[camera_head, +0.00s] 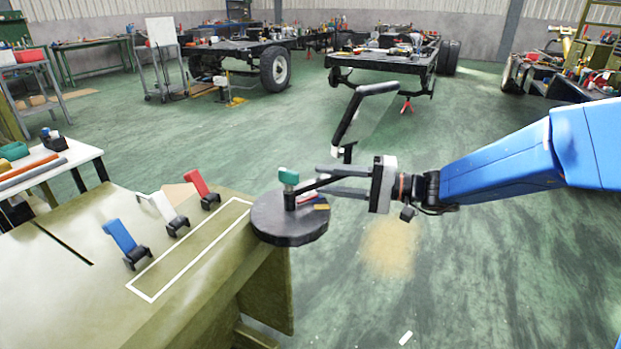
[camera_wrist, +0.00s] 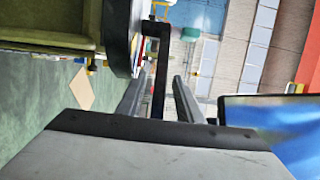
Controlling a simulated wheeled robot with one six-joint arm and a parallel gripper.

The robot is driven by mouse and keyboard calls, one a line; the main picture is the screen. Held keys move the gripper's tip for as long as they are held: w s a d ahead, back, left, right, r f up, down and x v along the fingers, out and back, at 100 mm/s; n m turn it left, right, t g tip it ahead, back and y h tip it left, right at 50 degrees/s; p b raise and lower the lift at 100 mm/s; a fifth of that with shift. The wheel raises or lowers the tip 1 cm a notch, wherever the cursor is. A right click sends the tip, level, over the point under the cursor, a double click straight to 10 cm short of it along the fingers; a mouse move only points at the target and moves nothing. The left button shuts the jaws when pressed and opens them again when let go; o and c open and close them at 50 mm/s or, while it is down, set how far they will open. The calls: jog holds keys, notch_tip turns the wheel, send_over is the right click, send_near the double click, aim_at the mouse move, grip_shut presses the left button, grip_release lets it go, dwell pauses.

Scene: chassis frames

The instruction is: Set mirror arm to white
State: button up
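A white mark cannot be made out clearly on the disc. The black mirror arm (camera_head: 317,184) runs right from the post and rises into a bent black upper part (camera_head: 350,118). My gripper (camera_head: 328,179) reaches in from the right, its fingers on either side of the arm. In the wrist view, the mirror arm (camera_wrist: 161,75) lies between the fingers of my open gripper (camera_wrist: 156,88), with narrow gaps on both sides.
Blue (camera_head: 120,238), white (camera_head: 161,207) and red (camera_head: 197,184) levers stand on the olive bench (camera_head: 75,290) left of the disc, beside a white outlined rectangle. Open green floor lies behind and to the right. Vehicle chassis frames stand farther back.

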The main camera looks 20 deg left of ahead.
jog(key=shift+s+a, duration=0.25)
jog(key=shift+a, duration=0.9)
jog(key=shift+s+a, duration=0.2)
jog(key=shift+a, duration=0.9)
grip_shut()
